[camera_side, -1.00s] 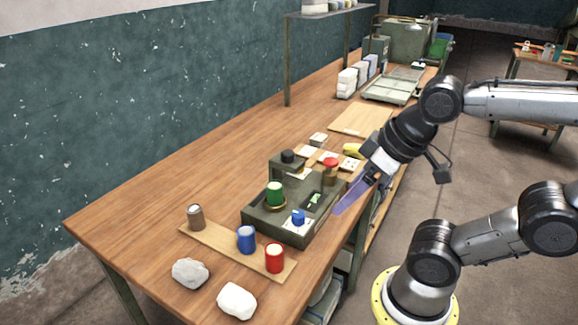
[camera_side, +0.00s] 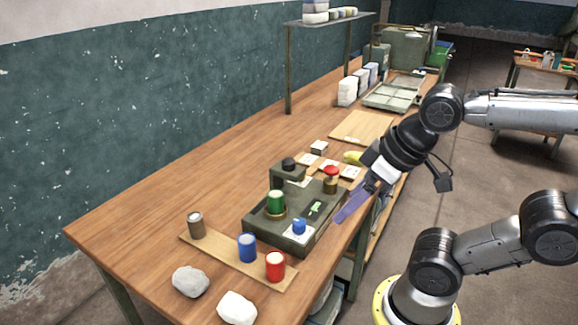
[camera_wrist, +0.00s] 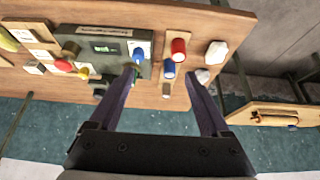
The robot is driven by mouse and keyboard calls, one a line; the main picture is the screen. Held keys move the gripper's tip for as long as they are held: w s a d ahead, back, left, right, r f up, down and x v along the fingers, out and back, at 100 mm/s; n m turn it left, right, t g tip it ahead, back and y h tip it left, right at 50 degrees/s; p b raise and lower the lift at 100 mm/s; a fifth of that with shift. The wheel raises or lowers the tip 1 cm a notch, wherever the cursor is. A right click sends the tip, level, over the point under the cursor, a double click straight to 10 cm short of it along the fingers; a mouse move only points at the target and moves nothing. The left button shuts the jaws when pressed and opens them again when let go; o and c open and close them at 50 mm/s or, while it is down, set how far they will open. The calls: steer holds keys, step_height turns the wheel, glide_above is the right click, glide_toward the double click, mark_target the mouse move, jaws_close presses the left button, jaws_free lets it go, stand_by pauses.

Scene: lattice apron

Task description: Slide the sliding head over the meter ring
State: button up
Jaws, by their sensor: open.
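A dark green meter box (camera_side: 262,233) lies on the bench in the side view, and also shows in the wrist view (camera_wrist: 117,67). On it are a green cylinder (camera_side: 276,201) on a brass ring (camera_side: 275,214), a blue knob (camera_side: 299,226) on a pale plate and a small lit display (camera_side: 315,208). A red-topped brass knob (camera_side: 331,178) stands at its far right corner. I cannot tell which parts are the sliding head and the meter ring. My gripper (camera_side: 350,209) is open and empty beside the box's right side; its spread fingers show in the wrist view (camera_wrist: 160,74).
A wooden strip (camera_side: 222,250) holds a brown can (camera_side: 196,225), a blue can (camera_side: 247,247) and a red can (camera_side: 275,266). Two pale rocks (camera_side: 191,281) lie in front. Cards and a yellow object (camera_side: 353,157) lie behind the box. The bench's left side is clear.

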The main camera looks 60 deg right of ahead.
steer(key=shift+c, duration=0.3)
steer(key=w+d+r+m+g, duration=0.1)
steer(key=w+r, duration=0.4)
steer(key=r, duration=0.4)
steer(key=w+d+r+m+g, duration=0.2)
steer(key=w+d+r, duration=0.2)
steer(key=w, duration=0.3)
steer(key=m+g, duration=0.2)
steer(key=g, duration=0.1)
glide_above(289, 160)
step_height(289, 160, down, 6)
step_height(289, 160, down, 14)
steer(key=shift+r, duration=0.15)
steer(key=shift+c, duration=0.2)
jaws_close()
